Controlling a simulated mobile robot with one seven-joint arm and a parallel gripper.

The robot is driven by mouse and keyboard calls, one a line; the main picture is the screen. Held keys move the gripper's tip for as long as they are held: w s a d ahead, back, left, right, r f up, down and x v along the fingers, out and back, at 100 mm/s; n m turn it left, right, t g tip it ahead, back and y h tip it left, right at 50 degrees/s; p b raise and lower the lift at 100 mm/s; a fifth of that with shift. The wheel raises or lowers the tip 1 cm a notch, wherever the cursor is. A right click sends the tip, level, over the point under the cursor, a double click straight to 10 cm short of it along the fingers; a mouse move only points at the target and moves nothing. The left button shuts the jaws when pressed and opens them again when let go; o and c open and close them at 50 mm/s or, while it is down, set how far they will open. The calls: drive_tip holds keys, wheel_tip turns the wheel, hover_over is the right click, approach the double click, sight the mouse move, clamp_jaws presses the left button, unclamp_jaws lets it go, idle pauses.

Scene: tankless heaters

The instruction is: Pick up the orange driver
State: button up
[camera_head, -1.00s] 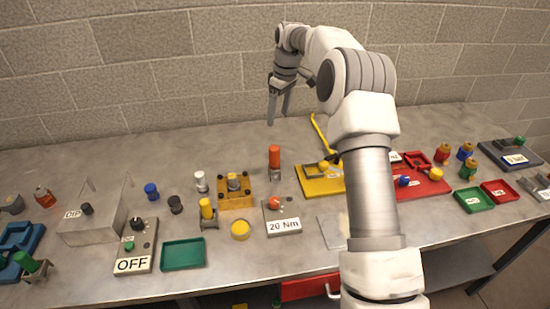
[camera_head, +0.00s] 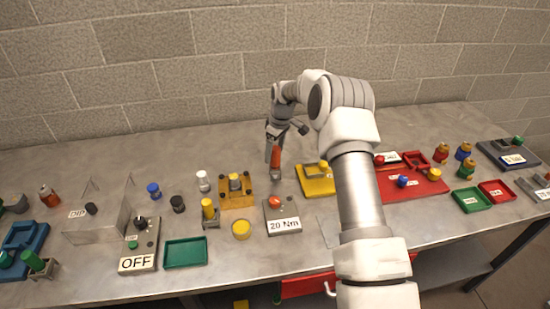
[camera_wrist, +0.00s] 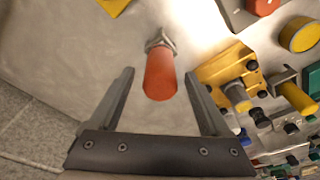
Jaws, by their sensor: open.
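The orange driver (camera_head: 275,158) stands upright on the grey bench, right of the yellow fixture block. In the wrist view the orange driver (camera_wrist: 160,76) shows its rounded handle toward the camera, with a small grey holder at its far end. My gripper (camera_head: 273,158) has come down around the driver's handle in the head view. In the wrist view my gripper (camera_wrist: 160,84) is open, with one finger on each side of the handle and a gap on both sides. The handle's lower part is partly hidden by the fingers in the head view.
A yellow fixture block (camera_head: 237,190) stands close on the left. The 20 Nm box (camera_head: 281,215) with a red knob is in front, and a yellow plate (camera_head: 316,180) is to the right. The bench behind, toward the wall, is clear.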

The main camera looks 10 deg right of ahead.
drive_tip(key=shift+w+a+f, duration=0.1)
drive_tip(key=shift+f, duration=1.1)
drive_tip(key=shift+r, duration=0.1)
clamp_jaws()
